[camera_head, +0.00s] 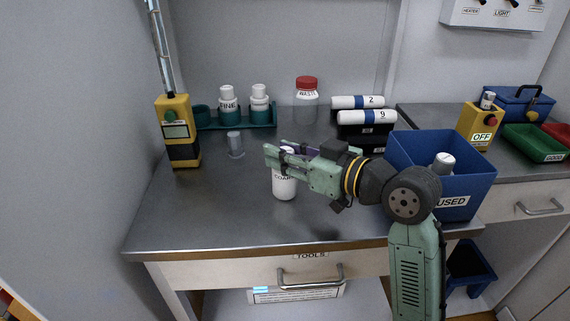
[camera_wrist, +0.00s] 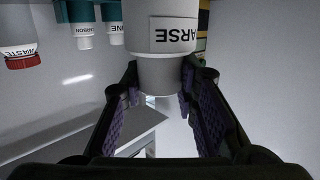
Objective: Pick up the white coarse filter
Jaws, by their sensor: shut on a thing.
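The white coarse filter (camera_head: 285,188) is a white bottle-shaped cartridge with a dark-lettered label, upright over the front middle of the metal bench. My gripper (camera_head: 284,152) comes in from the right and is shut on its upper part. In the wrist view the filter (camera_wrist: 165,75) appears upside down, its label reading "ARSE" with the start cut off. The purple-padded fingers of my gripper (camera_wrist: 160,95) lie on both sides of its narrower cap end. I cannot tell for sure whether its base touches the bench.
A teal rack (camera_head: 262,120) holds the fine filter (camera_head: 228,103) and the carbon filter (camera_head: 259,103). A clear vial (camera_head: 235,145), red-lidded waste jar (camera_head: 306,98) and yellow device (camera_head: 178,130) stand nearby. The blue used bin (camera_head: 462,183) is right, behind my arm. The front-left bench is clear.

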